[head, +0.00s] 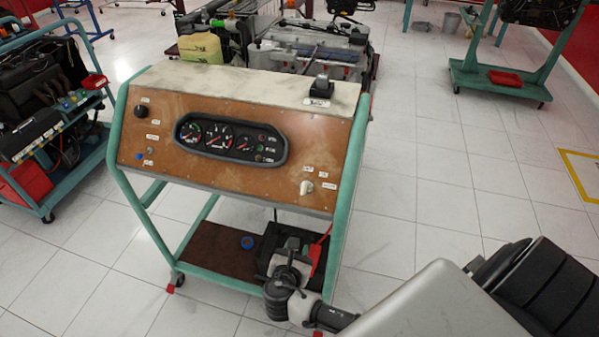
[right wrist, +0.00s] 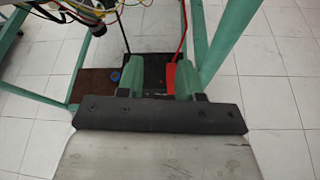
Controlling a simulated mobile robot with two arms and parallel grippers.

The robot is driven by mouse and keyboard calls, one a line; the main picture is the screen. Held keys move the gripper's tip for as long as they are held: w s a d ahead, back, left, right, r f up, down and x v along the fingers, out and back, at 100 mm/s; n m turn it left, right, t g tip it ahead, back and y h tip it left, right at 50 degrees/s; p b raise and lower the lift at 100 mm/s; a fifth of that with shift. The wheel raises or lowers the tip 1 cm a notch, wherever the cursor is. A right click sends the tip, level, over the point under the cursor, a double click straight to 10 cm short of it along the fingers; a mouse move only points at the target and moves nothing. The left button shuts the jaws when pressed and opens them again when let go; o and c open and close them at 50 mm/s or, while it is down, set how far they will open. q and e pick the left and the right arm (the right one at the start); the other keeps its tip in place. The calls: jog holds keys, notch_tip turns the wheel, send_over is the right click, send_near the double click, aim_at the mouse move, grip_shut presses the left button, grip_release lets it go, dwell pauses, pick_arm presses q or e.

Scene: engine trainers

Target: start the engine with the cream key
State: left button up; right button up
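The cream key (head: 306,187) sits at the right of the brown panel on the engine trainer (head: 225,178), beside small white labels. In the head view my right gripper (head: 292,247) is in front of the stand's lower right part, below the key and apart from it. In the right wrist view its two fingers (right wrist: 171,82) stand apart with nothing held between them; a red part shows beyond the gap. The key cannot be made out in the right wrist view. My left gripper is not in view.
The panel carries a gauge cluster (head: 231,140), a black knob (head: 141,111) and a black lever (head: 321,87) on top. A black battery-like box with a red cable (head: 322,240) stands on the lower shelf (head: 216,248). Open tiled floor (head: 430,180) lies to the right.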

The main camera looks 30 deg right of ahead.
aim_at(304, 184)
notch_tip(304, 184, up, 14)
jog(key=w+n+t+h+p, duration=0.1)
jog(key=t+h, duration=0.1)
jog(key=h, duration=0.2)
jog(key=p+x, duration=0.1)
jog(key=x, duration=0.9)
jog(key=shift+w+p, duration=0.15)
jog(key=shift+p, duration=0.15)
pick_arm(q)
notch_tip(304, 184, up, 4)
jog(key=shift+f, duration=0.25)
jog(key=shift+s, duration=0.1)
pick_arm(e)
grip_shut()
